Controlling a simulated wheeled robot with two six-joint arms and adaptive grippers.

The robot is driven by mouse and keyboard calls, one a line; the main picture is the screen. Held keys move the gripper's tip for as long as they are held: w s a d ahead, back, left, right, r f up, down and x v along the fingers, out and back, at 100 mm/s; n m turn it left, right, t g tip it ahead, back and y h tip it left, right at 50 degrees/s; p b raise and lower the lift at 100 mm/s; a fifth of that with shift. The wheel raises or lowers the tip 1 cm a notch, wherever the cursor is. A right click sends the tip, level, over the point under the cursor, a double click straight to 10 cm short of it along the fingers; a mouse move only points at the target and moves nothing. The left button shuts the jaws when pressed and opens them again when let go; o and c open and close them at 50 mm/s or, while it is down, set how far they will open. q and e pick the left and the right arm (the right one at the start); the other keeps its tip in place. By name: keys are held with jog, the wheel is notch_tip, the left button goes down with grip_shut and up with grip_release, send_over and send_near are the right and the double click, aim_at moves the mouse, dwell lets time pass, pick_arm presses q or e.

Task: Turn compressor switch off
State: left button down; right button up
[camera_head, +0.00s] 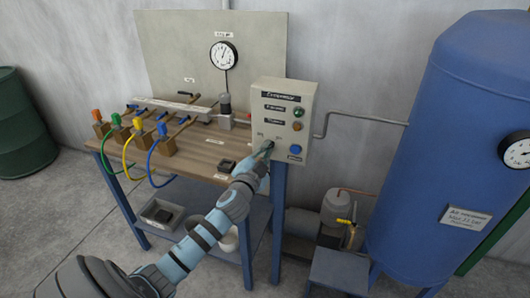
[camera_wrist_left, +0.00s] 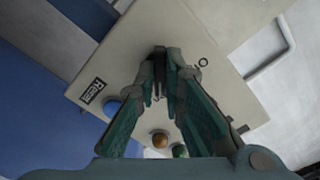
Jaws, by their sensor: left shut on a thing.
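The compressor control box (camera_head: 283,105) is a beige panel mounted at the right end of the workbench; it also fills the middle of the left wrist view (camera_wrist_left: 215,75). The dark compressor switch (camera_head: 268,144) is at its lower left. My left gripper (camera_head: 264,152) is at the switch, shut on it. In the left wrist view the two teal fingers (camera_wrist_left: 161,85) close around the dark switch (camera_wrist_left: 159,52), and they hide part of it, so its exact position is unclear. My right gripper is not in view.
The box carries a blue button (camera_head: 295,149), an orange light (camera_head: 297,127) and a green light (camera_head: 299,113). A large blue tank (camera_head: 450,130) stands at the right. The workbench (camera_head: 195,150) holds colored valves with hoses. A pressure gauge (camera_head: 223,55) is on the back board.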

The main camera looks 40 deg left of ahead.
pick_arm(q)
jog(key=shift+d+n+b, duration=0.15)
jog(key=shift+n+b, duration=3.7)
jog(key=shift+n, duration=5.15)
jog(key=c, duration=1.7)
grip_release()
